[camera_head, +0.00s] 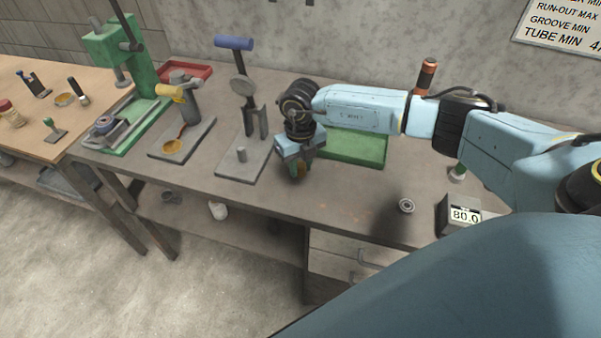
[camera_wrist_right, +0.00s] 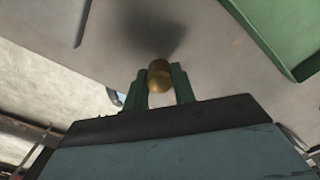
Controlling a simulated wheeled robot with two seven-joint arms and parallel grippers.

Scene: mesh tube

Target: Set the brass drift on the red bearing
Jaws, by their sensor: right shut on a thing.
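The brass drift (camera_wrist_right: 159,75) is a short golden cylinder between the green fingers of my right gripper (camera_wrist_right: 160,84) in the right wrist view. The gripper is shut on it. In the head view my right gripper (camera_head: 298,170) points down and holds the drift over the workbench, near its front edge and just right of a grey fixture plate. A small ring-shaped bearing (camera_head: 406,205) lies on the bench to the right, apart from the gripper. It looks grey and dark; I cannot make out any red on it. My left gripper is not in view.
A green tray (camera_head: 358,151) lies behind and right of the gripper. A box reading 80.0 (camera_head: 460,214) stands right of the bearing. The fixture plate (camera_head: 238,166) with posts is close on the left. A green press (camera_head: 120,50) stands farther left. The bench between gripper and bearing is clear.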

